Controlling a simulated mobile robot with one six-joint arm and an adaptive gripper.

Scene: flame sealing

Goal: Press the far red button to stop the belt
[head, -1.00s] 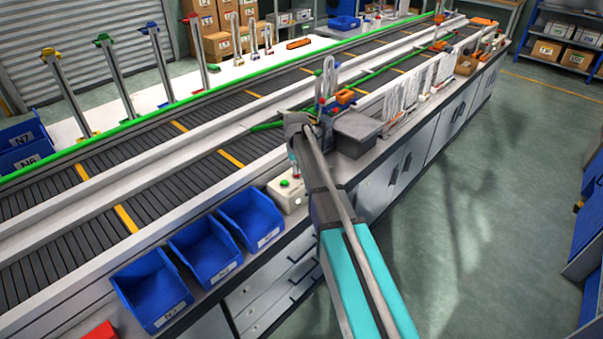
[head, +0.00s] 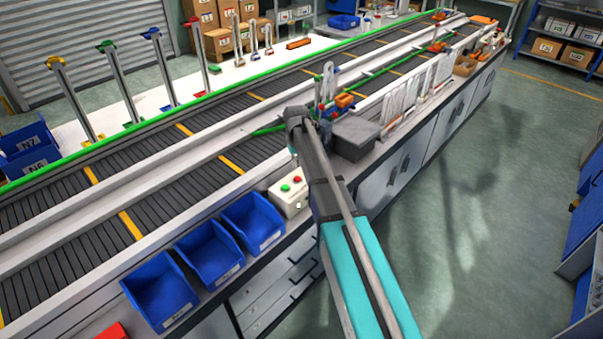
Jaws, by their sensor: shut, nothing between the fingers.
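The pale button box (head: 291,203) stands on the near edge of the bench, right of the blue bins. It has a green button (head: 285,188) on the nearer side and a red button (head: 297,179) on the farther side. My gripper (head: 292,153) is above and just beyond the red button, apart from it. It is shut and empty, and my wrist and arm hide most of it. The dark belt (head: 190,185) with yellow stripes runs behind the box.
Several blue bins (head: 252,222) stand left of the box. A grey box (head: 355,138) sits close to the right of my wrist. A second belt (head: 130,150) with a green rail runs farther back. The space above the button box is free.

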